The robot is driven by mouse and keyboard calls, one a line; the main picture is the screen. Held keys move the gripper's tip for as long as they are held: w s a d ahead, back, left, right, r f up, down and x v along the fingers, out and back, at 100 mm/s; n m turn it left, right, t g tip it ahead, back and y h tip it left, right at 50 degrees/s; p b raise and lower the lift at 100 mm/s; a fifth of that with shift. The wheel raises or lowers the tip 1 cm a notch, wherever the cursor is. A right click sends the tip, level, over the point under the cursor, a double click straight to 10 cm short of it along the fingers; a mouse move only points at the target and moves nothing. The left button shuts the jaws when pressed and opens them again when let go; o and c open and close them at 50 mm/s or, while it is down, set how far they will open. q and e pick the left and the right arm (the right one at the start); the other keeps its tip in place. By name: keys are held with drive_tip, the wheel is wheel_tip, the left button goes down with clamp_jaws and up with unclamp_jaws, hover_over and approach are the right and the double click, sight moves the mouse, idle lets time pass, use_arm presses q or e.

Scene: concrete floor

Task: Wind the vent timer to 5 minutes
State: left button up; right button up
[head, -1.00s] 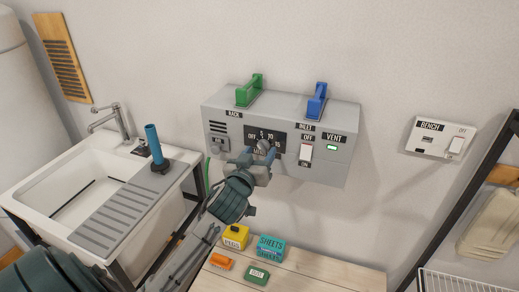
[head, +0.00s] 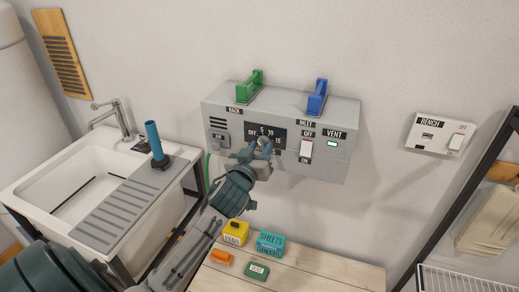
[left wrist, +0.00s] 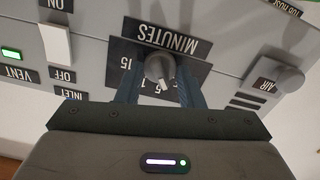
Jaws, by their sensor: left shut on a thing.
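The vent timer is a dark dial plate (head: 279,134) on the grey wall box, marked OFF, 5, 10, 15 and MINUTES. Its grey round knob (left wrist: 157,68) stands at the plate's middle in the left wrist view, where the panel appears upside down. My left gripper (head: 262,146) is shut on the knob, with one finger on each side of it. A pale pointer mark on the knob faces the numbered side, near the 5; the exact reading is unclear. The fingers hide part of the scale. My right gripper is not in view.
The wall box (head: 228,163) also carries an INLET switch (head: 306,149), a lit green VENT light (head: 332,144), an AIR knob (left wrist: 290,79), and green (head: 249,86) and blue (head: 317,97) handles on top. Small boxes lie on the wooden bench (head: 315,272) below. A sink (head: 60,190) stands left.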

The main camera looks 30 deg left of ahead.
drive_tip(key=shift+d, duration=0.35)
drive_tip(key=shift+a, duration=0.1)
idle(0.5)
use_arm(q)
drive_tip(key=o, duration=1)
drive_tip(key=shift+c, duration=0.2)
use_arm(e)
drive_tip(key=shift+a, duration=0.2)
use_arm(q)
drive_tip(key=shift+s, duration=0.1)
drive_tip(key=shift+s+d+f, duration=0.15)
drive_tip(key=shift+s, duration=0.2)
drive_tip(key=b+v, duration=0.3)
drive_tip(key=v, duration=0.7)
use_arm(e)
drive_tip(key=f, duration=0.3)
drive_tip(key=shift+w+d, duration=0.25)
use_arm(q)
drive_tip(key=shift+w, duration=0.1)
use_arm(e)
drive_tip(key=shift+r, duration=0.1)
